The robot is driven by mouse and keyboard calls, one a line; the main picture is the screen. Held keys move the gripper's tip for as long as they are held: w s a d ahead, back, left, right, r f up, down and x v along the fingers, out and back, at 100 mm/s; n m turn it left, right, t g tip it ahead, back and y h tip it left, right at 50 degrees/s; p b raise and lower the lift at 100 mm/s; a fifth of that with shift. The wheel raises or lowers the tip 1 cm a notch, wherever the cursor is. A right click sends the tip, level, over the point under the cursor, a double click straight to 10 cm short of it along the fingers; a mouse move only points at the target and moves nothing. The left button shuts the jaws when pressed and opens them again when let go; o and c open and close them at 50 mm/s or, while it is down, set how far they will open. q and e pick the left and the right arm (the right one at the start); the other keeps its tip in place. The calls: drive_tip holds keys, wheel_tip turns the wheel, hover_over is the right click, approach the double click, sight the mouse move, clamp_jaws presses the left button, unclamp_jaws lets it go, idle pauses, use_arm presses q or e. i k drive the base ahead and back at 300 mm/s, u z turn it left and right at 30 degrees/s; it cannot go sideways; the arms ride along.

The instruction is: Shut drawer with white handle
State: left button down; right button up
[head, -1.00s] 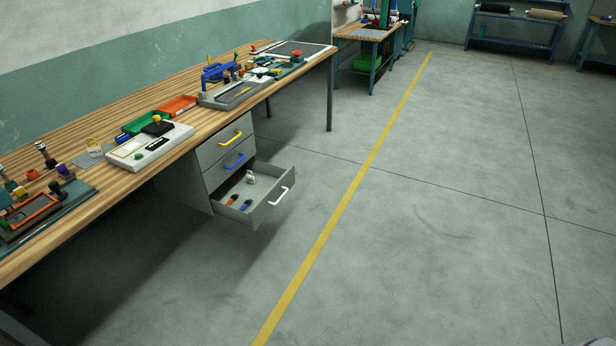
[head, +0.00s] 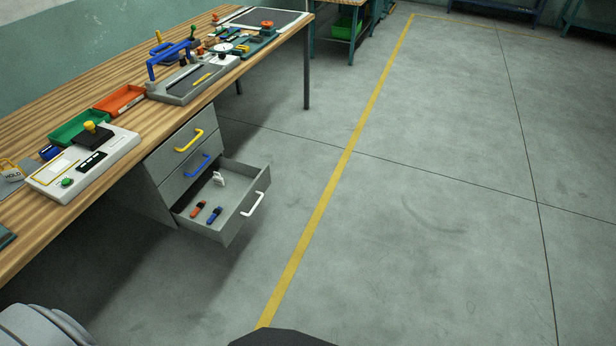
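The drawer with the white handle (head: 253,204) is the bottom one of a grey drawer unit under the workbench. The drawer (head: 239,224) is pulled well out, and its front faces right. A red item (head: 198,209), a blue item (head: 214,215) and a small white item (head: 219,179) lie inside it. Above it are a drawer with a blue handle (head: 199,165) and one with a yellow handle (head: 190,141), both shut. Neither of my grippers can be made out. Only parts of my own body show at the bottom edge, apart from the drawer.
The wooden workbench (head: 60,225) runs along the left, holding a white device (head: 110,158), a green tray (head: 80,127), an orange tray (head: 120,100) and tools. A bench leg (head: 306,75) stands beyond the drawers. The floor right of the drawer is clear, crossed by a yellow line (head: 330,190).

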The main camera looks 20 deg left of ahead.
sight(245, 187)
drive_tip(key=z, duration=0.2)
drive_tip(key=i, duration=2.05)
drive_tip(key=u, duration=1.45)
drive_tip(key=i, duration=0.65)
drive_tip(key=u, duration=0.55)
